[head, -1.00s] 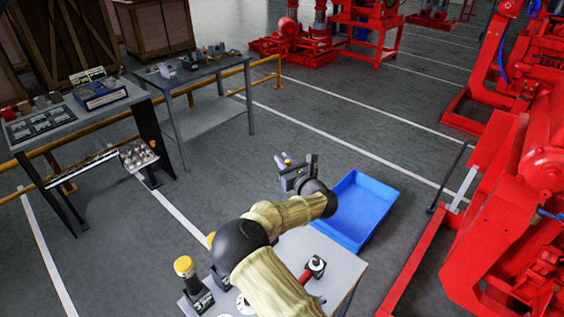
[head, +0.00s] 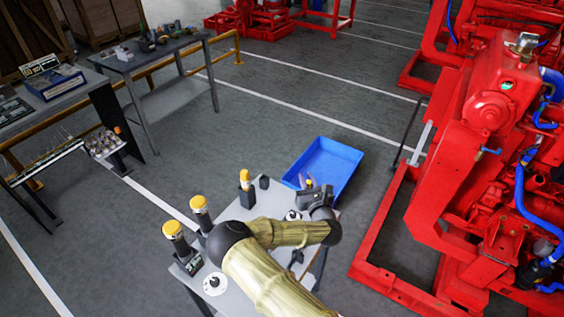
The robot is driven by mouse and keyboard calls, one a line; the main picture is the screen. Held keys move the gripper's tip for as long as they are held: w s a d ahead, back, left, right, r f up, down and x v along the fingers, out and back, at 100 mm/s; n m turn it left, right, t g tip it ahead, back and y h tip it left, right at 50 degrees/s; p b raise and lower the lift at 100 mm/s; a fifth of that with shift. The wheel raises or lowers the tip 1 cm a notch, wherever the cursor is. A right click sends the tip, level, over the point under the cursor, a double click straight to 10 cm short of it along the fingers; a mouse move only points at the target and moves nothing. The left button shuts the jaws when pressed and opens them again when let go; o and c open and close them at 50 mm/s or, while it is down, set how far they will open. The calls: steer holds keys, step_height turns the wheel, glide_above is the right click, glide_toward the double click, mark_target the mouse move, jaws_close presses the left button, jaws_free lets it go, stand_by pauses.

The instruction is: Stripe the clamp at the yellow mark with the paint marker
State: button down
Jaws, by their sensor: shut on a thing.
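My gripper (head: 309,183) is above the far right corner of the small grey table, in front of the blue bin. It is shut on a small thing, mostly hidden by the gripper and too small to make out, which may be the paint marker. I cannot pick out the clamp or its yellow mark on the red pumpset (head: 490,130) at the right. My gripper is well apart from the pumpset.
Several yellow-topped items (head: 200,210) stand on the small grey table (head: 262,205). A blue bin (head: 335,152) lies beyond it. A workbench (head: 75,95) and a second table (head: 165,50) stand at left. Open floor lies between them and the red frame.

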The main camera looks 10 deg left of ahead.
steer(key=s+d+f+m+h+b, duration=0.2)
steer(key=s+d+f+b, duration=0.3)
steer(key=d+f, duration=0.3)
steer(key=s+d+f+m+t+h+b, duration=0.1)
steer(key=s+d+f+m+h+b, duration=0.1)
steer(key=s+d+f+h+b, duration=0.3)
steer(key=d+f, duration=0.4)
steer(key=d, duration=0.3)
steer(key=shift+s+m+t+b, duration=0.15)
steer(key=shift+m+t+b, duration=0.15)
steer(key=shift+m+b, duration=0.1)
steer(key=shift+d, duration=0.1)
